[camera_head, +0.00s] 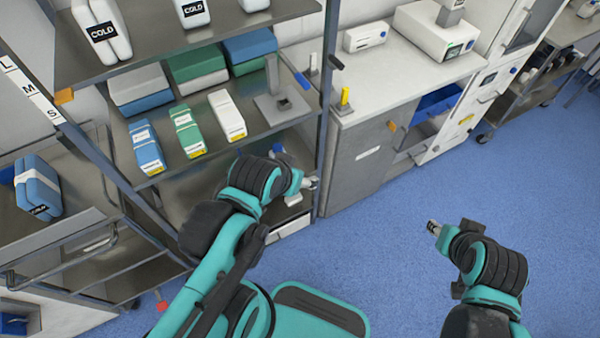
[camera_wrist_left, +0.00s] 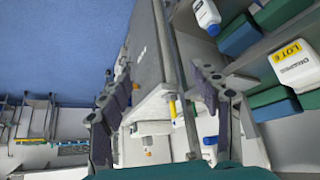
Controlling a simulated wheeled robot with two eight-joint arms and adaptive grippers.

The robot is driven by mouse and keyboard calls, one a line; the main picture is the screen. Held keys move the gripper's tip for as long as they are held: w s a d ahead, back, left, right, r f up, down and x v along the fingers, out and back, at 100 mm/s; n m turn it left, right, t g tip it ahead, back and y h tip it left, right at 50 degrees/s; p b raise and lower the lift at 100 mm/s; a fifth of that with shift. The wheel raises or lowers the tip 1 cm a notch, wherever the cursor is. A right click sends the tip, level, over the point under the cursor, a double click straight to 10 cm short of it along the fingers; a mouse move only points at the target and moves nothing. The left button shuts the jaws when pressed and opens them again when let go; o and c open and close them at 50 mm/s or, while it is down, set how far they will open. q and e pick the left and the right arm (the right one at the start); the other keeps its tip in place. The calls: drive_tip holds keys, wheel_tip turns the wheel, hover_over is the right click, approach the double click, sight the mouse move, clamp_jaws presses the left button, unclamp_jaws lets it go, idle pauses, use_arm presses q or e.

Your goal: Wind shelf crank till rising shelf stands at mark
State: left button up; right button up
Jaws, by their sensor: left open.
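The steel shelf rack (camera_head: 215,118) fills the left of the head view. Its upper shelf (camera_head: 160,45) has an orange tab (camera_head: 64,96) at its left front corner, beside a label strip (camera_head: 30,88) marked L, M, S. A short black handle (camera_head: 336,62) sticks out at the rack's right front post and may be the crank; I cannot tell. My left gripper (camera_head: 305,186) is low by that post, partly hidden by its wrist. In the left wrist view its fingers (camera_wrist_left: 162,103) are wide apart, with nothing gripped.
Blue, green and white boxes (camera_head: 187,130) stand on the middle shelf, COLD packs (camera_head: 103,32) above. A grey cabinet (camera_head: 360,165) stands close right of the rack. A trolley (camera_head: 75,240) stands at left. Blue floor (camera_head: 480,190) is open at right.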

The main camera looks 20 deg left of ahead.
sight(334, 62)
idle(0.4)
use_arm(q)
drive_tip(key=w+d+r+m+t+h, duration=0.2)
drive_tip(key=w+r+m+h, duration=0.35)
drive_tip(key=w, duration=0.65)
drive_tip(key=w+a+r+m+t+h, duration=0.2)
drive_tip(key=w+a+r+t+h, duration=0.35)
drive_tip(key=a+r, duration=0.3)
drive_tip(key=b+x, duration=0.2)
drive_tip(key=x, duration=0.6)
drive_tip(key=shift+r+b, duration=0.1)
drive_tip(key=shift+b, duration=0.2)
